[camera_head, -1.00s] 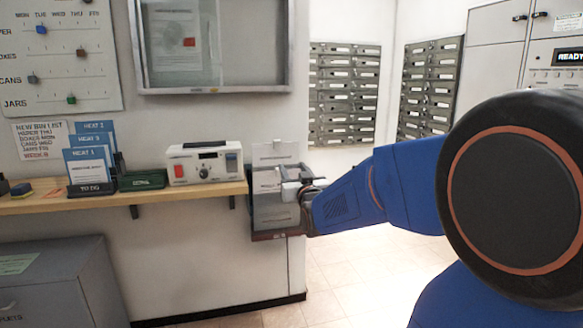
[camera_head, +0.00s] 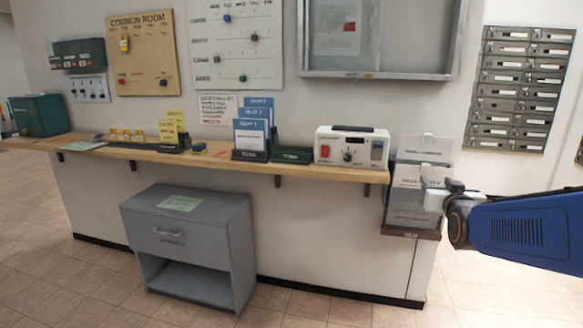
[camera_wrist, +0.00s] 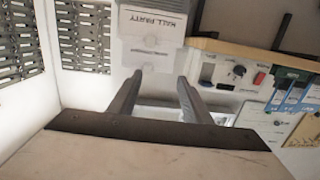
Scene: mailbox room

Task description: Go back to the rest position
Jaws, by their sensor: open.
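My gripper (camera_head: 436,197) is at the right of the head view, in front of the clear wall rack (camera_head: 408,212) at the end of the shelf. In the wrist view my gripper (camera_wrist: 160,82) has its two dark fingers apart, with nothing between them. A sheet reading "HALL PARTY" (camera_wrist: 152,28) in the rack lies beyond the fingertips. Whether the fingers touch the rack cannot be told. My blue forearm reaches in from the right edge and hides part of the wall and floor.
A wooden shelf (camera_head: 215,160) runs along the wall, carrying a white device (camera_head: 351,148), blue leaflets (camera_head: 250,135) and a green box (camera_head: 38,115). A grey cabinet (camera_head: 190,240) stands below. Metal mailboxes (camera_head: 520,90) hang at right. The tiled floor in front is clear.

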